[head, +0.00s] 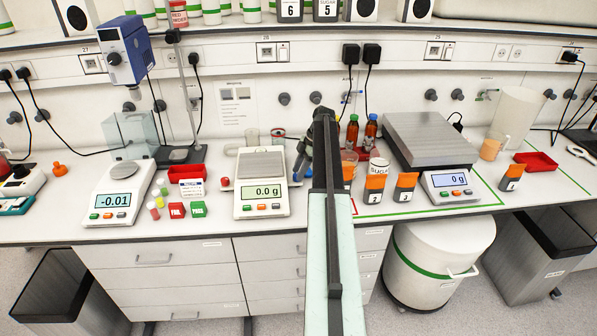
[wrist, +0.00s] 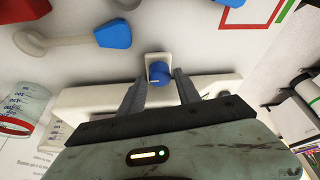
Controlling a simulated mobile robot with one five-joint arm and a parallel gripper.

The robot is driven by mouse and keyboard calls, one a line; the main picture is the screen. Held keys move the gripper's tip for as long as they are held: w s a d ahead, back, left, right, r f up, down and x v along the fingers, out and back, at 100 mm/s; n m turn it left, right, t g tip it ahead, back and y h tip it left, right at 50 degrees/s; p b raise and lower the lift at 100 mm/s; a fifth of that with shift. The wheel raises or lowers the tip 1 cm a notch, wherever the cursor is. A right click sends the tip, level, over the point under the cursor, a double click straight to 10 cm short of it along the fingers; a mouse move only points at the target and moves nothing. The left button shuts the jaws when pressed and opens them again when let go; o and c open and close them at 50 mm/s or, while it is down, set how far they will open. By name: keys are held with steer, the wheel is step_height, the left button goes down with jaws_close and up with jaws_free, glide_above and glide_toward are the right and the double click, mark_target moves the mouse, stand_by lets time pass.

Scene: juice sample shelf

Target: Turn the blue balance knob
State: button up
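The blue knob (wrist: 159,74) shows in the wrist view on a small cream plate, at the edge of a long cream body. My gripper (wrist: 161,78) is open, with one grey finger on each side of the knob. A narrow gap seems to show at each side, and I cannot tell whether either finger touches it. In the head view a white balance (head: 262,206) reading 0.0 g stands left of my arm. My arm reaches over the bench beside it and hides the knob and most of the gripper there.
A balance reading -0.01 (head: 112,200) stands at left, and a larger steel-topped scale (head: 428,145) at right. In the wrist view a blue-ended handle (wrist: 113,34) lies near the fingers.

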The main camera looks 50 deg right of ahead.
steer(key=p+v, duration=0.5)
steer(key=v, duration=0.2)
steer(key=shift+p, duration=0.35)
steer(key=shift+a, duration=0.1)
